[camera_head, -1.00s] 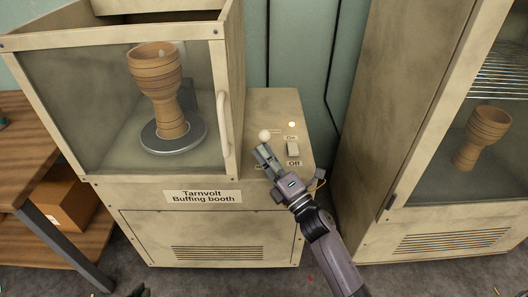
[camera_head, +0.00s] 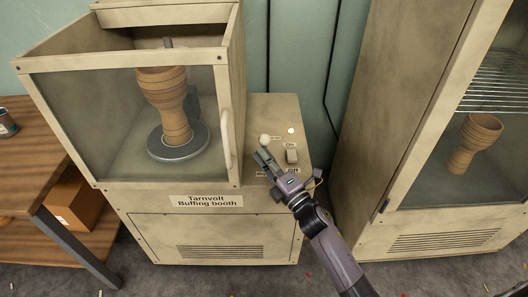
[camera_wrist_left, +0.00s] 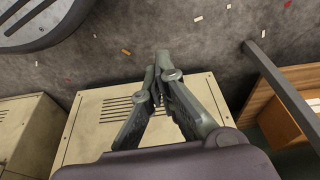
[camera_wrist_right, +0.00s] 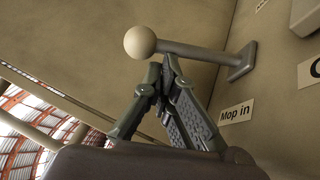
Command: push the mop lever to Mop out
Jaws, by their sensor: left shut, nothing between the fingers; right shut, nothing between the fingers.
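The mop lever ends in a cream ball knob (camera_head: 264,138) on the booth's side panel. In the right wrist view its knob (camera_wrist_right: 140,42) sits on a dark rod running right to a bracket on the panel. A "Mop in" label (camera_wrist_right: 236,112) shows below the bracket; I cannot read a "Mop out" label. My right gripper (camera_head: 261,156) is shut and empty, its tips just below the knob and rod; in the right wrist view (camera_wrist_right: 161,75) contact is unclear. My left gripper (camera_wrist_left: 158,67) is shut and empty, outside the head view.
The Tarnvolt buffing booth (camera_head: 140,200) holds a goblet drum (camera_head: 172,115) on a grey turntable (camera_head: 158,152). An On/Off switch (camera_head: 291,156) and small light (camera_head: 291,130) are right of the lever. A cabinet (camera_head: 365,130) with another drum (camera_head: 474,142) stands right; a wooden table (camera_head: 30,165) stands left.

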